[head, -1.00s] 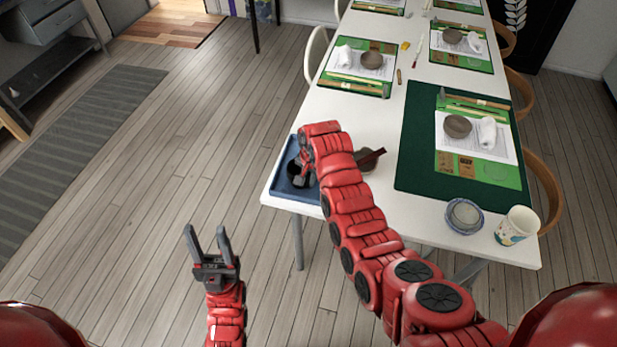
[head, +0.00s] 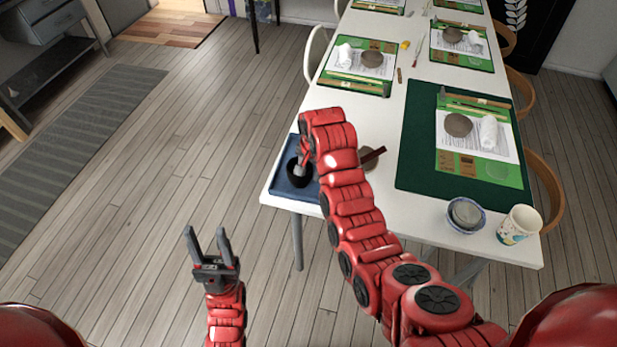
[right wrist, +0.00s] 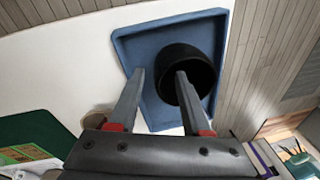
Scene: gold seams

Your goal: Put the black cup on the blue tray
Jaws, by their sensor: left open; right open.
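The black cup (head: 299,175) stands on the blue tray (head: 283,190) at the near left corner of the white table. The right wrist view shows the cup (right wrist: 200,62) within the rim of the tray (right wrist: 133,48). My right gripper (right wrist: 160,72) is open. One finger overlaps the cup's dark opening and the other lies outside its rim; whether either touches it I cannot tell. In the head view my right arm partly hides this gripper above the cup. My left gripper (head: 208,240) is open and empty, over the floor left of the table.
A brown bowl (head: 370,158) with a dark stick stands right of my right arm. A dark green mat (head: 412,160) with a place setting, a small grey bowl (head: 466,214) and a paper cup (head: 518,225) are further right.

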